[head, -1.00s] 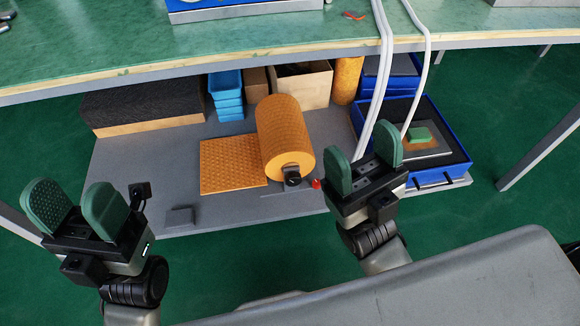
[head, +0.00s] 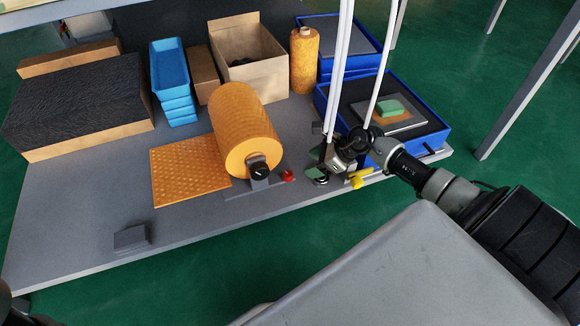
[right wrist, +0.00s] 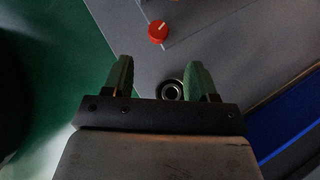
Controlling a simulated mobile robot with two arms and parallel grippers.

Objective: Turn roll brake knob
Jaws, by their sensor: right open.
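A small red knob (head: 288,175) sits on the grey lower shelf, just right of the orange roll (head: 246,125) and its stand with a black round end piece (head: 258,168). In the right wrist view the red knob (right wrist: 158,31) shows a white line on its top. My right gripper (head: 318,164) is low over the shelf to the right of the knob, apart from it. In the right wrist view its two green fingers (right wrist: 160,66) are spread and empty, with the knob beyond their tips. My left gripper is out of view.
An orange textured sheet (head: 185,172) lies left of the roll. White cables (head: 338,75) hang close to my right gripper. A blue tray (head: 437,130) with a green block stands to the right, with a yellow piece (head: 360,178) near the shelf edge. The front left shelf is mostly clear.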

